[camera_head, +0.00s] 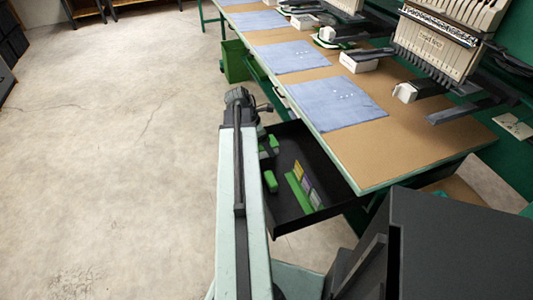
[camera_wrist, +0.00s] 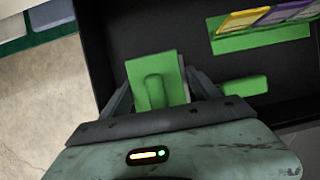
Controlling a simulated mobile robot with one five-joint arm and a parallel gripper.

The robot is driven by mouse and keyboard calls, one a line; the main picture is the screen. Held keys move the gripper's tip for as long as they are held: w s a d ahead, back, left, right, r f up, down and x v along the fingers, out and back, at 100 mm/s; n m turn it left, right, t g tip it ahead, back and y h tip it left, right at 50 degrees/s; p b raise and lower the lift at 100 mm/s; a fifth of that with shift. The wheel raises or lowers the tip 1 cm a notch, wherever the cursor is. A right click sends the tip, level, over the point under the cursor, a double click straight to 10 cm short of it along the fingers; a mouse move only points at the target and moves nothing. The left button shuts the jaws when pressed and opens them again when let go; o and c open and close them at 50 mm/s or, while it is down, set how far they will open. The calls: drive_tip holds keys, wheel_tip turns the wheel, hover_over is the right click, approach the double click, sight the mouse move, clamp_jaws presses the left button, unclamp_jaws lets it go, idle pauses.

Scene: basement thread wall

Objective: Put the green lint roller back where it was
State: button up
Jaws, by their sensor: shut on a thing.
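The green lint roller (camera_wrist: 154,92) is between the fingers of my gripper (camera_wrist: 158,86) in the wrist view. It shows a flat green face with a rounded green bar on it. My gripper is shut on it, over the dark inside of the open drawer (camera_head: 290,154). I cannot tell whether the roller touches the drawer floor. In the head view my arm hides most of the gripper, and small green pieces show beside it in the drawer.
A green holder (camera_head: 298,192) with yellow, purple and grey pieces lies in the drawer. Another green object (camera_wrist: 245,86) lies right of my gripper. The worktable (camera_head: 420,130) with blue sheets and embroidery machines (camera_head: 437,42) stands above the drawer. A green bin (camera_head: 236,62) stands beyond; open floor lies left.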

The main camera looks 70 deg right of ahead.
wheel_tip(320, 180, down, 3)
drive_tip(key=shift+f+b, duration=0.1)
drive_tip(key=shift+b, duration=0.9)
drive_tip(key=shift+r, duration=0.3)
drive_tip(key=shift+f, duration=0.25)
drive_tip(key=o, duration=1.2)
drive_tip(key=shift+r, duration=0.1)
drive_tip(key=shift+r+p, duration=0.3)
drive_tip(key=shift+p, duration=0.15)
drive_tip(key=p+v, duration=1.1)
drive_tip(key=v, duration=0.1)
drive_tip(key=shift+d, duration=0.1)
drive_tip(key=shift+f, duration=0.15)
